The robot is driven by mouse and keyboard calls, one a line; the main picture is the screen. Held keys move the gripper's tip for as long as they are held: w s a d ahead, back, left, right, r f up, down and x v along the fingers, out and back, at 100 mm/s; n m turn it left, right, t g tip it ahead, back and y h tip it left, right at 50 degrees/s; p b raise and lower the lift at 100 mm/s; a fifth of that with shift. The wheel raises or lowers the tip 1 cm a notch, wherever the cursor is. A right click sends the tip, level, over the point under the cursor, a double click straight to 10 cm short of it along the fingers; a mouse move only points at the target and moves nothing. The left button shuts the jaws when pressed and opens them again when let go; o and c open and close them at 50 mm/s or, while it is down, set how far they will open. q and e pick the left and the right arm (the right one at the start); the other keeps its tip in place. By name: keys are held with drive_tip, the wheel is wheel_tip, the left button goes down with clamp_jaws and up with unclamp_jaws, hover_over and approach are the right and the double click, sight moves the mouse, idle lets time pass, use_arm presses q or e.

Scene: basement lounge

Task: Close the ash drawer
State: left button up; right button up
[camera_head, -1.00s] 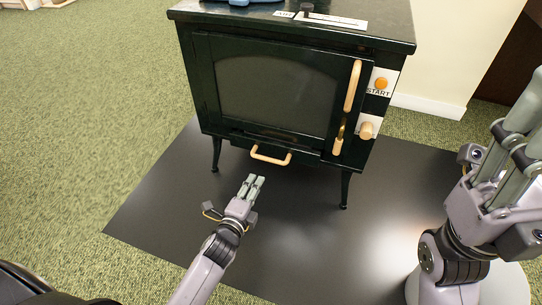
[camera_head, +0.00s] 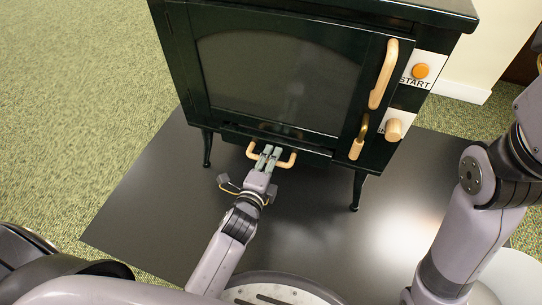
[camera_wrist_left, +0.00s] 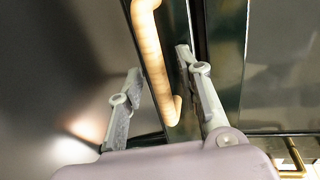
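The dark green stove (camera_head: 285,75) stands ahead with its large door shut. The ash drawer (camera_head: 312,157) is the low strip beneath that door, with a pale wooden bar handle (camera_head: 289,161). I cannot tell how far the drawer stands out. My left gripper (camera_head: 268,154) is at the handle, its fingertips overlapping the bar's middle. In the left wrist view the fingers (camera_wrist_left: 160,78) are apart, with the handle (camera_wrist_left: 151,52) showing between them. No firm grip on it shows. My right arm is at the right edge; its gripper is out of view.
A tall wooden door handle (camera_head: 384,75), a START button (camera_head: 421,71) and a wooden knob (camera_head: 394,130) are on the stove's right side. Stove legs (camera_head: 357,190) stand on a dark floor plate (camera_head: 150,210). Green carpet (camera_head: 80,110) lies clear at left.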

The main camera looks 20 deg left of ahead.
use_arm(q)
drive_tip(key=shift+c, duration=0.3)
clamp_jaws()
idle(0.6)
